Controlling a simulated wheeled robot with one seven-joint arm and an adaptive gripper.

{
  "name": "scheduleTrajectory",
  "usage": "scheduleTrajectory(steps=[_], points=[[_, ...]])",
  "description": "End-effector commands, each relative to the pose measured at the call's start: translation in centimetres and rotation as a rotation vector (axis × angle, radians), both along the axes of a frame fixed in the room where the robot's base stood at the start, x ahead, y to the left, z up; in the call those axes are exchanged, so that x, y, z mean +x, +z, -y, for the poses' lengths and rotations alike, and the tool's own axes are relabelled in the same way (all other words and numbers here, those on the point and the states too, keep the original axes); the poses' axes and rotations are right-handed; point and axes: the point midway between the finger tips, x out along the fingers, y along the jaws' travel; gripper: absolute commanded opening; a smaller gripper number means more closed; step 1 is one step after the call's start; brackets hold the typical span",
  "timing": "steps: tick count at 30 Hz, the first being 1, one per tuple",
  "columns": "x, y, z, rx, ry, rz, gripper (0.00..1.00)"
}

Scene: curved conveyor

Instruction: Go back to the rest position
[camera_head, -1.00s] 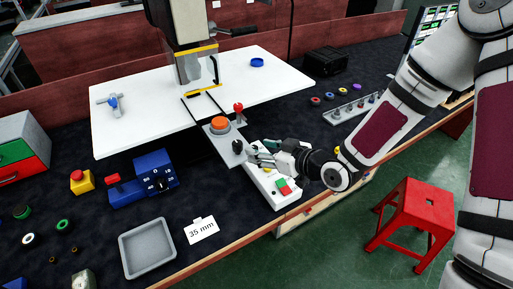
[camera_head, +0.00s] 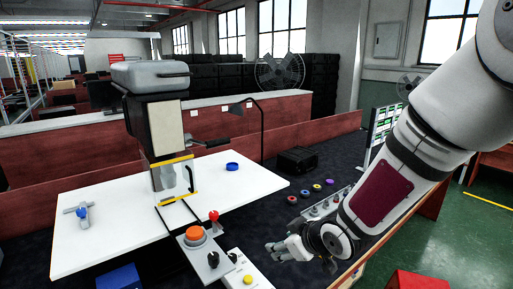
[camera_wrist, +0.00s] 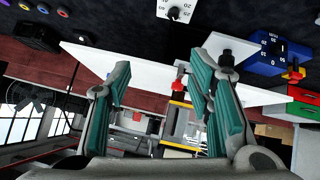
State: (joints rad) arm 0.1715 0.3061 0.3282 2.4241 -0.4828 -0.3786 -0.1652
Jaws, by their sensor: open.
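My gripper (camera_head: 276,250) is open and empty. In the head view it hangs in the air to the right of the white control box (camera_head: 235,262), which has a yellow button. In the wrist view my gripper (camera_wrist: 168,62) shows two teal-padded fingers spread apart with nothing between them. The machine's orange button (camera_head: 195,233) and red-knobbed lever (camera_head: 213,216) stand to the left of my gripper. My arm comes in from the right.
A row of coloured rings (camera_head: 318,188) and a grey rack (camera_head: 322,207) lie behind my gripper. A red stool (camera_head: 418,281) stands at the bottom right.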

Motion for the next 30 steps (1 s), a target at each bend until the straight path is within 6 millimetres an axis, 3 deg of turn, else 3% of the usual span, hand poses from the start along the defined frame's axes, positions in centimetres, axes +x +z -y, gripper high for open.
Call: scheduleTrajectory(steps=[1, 8, 15, 24, 30], points=[[-0.2, 1.6, 1.4, -0.035, -0.043, 0.000, 0.47], [-3.7, 7.5, 7.3, -0.129, -0.274, -0.064, 0.47], [-10.4, 13.0, 11.2, -0.109, -0.503, -0.148, 0.47], [-20.5, 16.8, 12.4, 0.037, -0.687, -0.284, 0.47], [-24.3, 17.3, 12.0, 0.103, -0.720, -0.346, 0.47]])
